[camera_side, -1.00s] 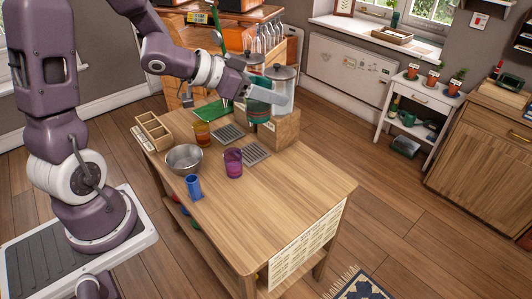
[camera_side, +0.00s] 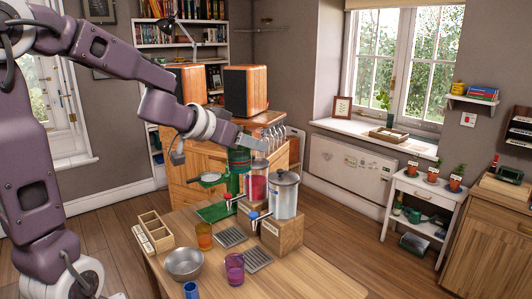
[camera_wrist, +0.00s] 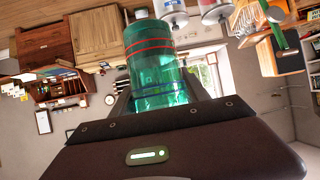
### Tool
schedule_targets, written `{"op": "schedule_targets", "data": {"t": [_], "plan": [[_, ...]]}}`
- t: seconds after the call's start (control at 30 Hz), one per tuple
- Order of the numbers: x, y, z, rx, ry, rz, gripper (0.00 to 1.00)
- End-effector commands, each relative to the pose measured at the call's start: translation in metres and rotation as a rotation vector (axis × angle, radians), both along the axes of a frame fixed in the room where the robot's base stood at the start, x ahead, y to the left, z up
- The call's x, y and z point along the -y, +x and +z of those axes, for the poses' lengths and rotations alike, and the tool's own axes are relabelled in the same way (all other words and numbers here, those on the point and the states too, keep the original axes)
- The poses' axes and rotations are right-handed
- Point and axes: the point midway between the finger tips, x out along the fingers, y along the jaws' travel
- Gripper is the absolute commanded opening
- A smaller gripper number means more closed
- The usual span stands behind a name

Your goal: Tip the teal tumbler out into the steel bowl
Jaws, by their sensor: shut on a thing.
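My gripper (camera_side: 246,142) is shut on the teal tumbler (camera_side: 239,160) and holds it up in the air, level with the tops of the drink dispensers or a little above. The tumbler looks about upright in the side view. In the wrist view the tumbler (camera_wrist: 152,55) is see-through teal with thin red bands, between my dark fingers; its contents cannot be made out. The steel bowl (camera_side: 184,263) stands on the wooden table, lower and to the left of the tumbler, well apart from it. The bowl looks empty.
An amber tumbler (camera_side: 204,238), a purple tumbler (camera_side: 235,268) and a blue tumbler (camera_side: 191,290) stand around the bowl. A compartment box (camera_side: 152,232) is at the left. Dispensers (camera_side: 285,196) on wooden blocks stand to the right, close to my gripper. The table's front right is bare.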

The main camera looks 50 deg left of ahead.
Motion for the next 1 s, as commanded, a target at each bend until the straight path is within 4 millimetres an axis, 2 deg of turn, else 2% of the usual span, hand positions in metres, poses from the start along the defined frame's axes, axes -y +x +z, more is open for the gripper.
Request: {"op": "schedule_targets", "data": {"t": [0.03, 0.13, 0.2, 0.3, 0.4, 0.6, 0.77, 1.0], "plan": [[-0.021, -0.003, 0.0, 0.001, 0.001, 0.082, 0.0], [-0.067, -0.016, 0.001, 0.004, -0.001, 0.28, 0.0], [-0.1, -0.031, 0.001, 0.005, -0.003, 0.432, 0.0], [-0.139, -0.057, 0.0, 0.005, -0.005, 0.629, 0.0], [-0.167, -0.084, 0.0, 0.004, -0.006, 0.79, 0.0], [-0.199, -0.126, -0.001, 0.003, -0.008, 1.02, 0.0], [-0.214, -0.154, -0.001, 0.0, -0.007, 1.156, 0.0], [-0.213, -0.155, -0.039, -0.01, -0.007, 1.157, 0.0]]}}
